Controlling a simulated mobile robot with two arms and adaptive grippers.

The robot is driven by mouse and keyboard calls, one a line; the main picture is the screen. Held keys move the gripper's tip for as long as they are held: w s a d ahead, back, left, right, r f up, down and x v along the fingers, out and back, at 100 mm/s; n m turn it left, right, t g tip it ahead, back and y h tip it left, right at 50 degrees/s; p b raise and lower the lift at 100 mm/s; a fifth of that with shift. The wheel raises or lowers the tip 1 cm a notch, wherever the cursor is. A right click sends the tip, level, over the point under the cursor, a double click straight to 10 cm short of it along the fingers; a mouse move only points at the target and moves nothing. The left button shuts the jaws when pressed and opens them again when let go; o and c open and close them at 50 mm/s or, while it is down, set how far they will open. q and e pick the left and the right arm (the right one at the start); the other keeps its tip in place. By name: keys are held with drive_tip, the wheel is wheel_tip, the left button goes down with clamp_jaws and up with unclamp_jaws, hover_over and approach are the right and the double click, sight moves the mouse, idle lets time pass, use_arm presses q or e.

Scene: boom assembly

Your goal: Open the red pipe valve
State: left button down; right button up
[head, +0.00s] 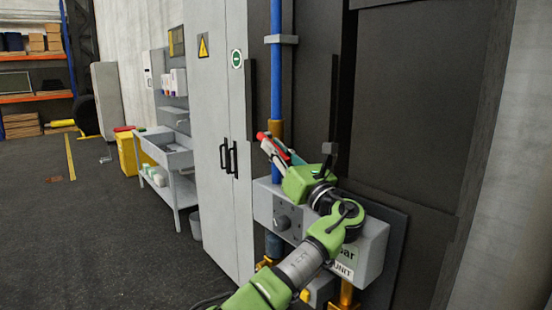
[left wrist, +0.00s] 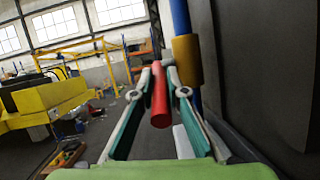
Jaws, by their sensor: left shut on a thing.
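The red pipe valve shows as a red handle (head: 262,136) beside the blue vertical pipe (head: 277,80) in the head view. In the left wrist view the red handle (left wrist: 159,98) lies between the two fingers and points toward the camera. My left gripper (head: 272,146) is shut on it; its fingertips also show in the left wrist view (left wrist: 158,72). A brass-coloured fitting (head: 276,128) sits on the pipe close by and shows right of the fingers in the left wrist view (left wrist: 186,60). The valve's body is mostly hidden by the gripper. My right gripper is not in view.
A grey control box (head: 372,250) with a knob stands under my left wrist. A tall grey cabinet (head: 212,150) is on the left and a dark panel (head: 420,110) on the right. A sink bench (head: 170,150) stands further back. The floor (head: 90,230) at left is clear.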

sight(273, 143)
use_arm(q)
drive_tip(key=shift+r, duration=0.2)
drive_tip(key=c, duration=2.3)
unclamp_jaws()
drive_tip(key=shift+c, duration=0.2)
drive_tip(key=o, duration=0.3)
drive_tip(key=shift+w+a, duration=0.1)
drive_tip(key=shift+w, duration=0.05)
drive_tip(key=shift+w+a+f, duration=0.1)
drive_tip(key=shift+w+f, duration=0.1)
drive_tip(key=shift+f, duration=0.05)
drive_tip(key=shift+s+r, duration=0.1)
drive_tip(key=shift+r, duration=0.05)
wheel_tip(273, 143, up, 10)
drive_tip(key=shift+f, duration=0.15)
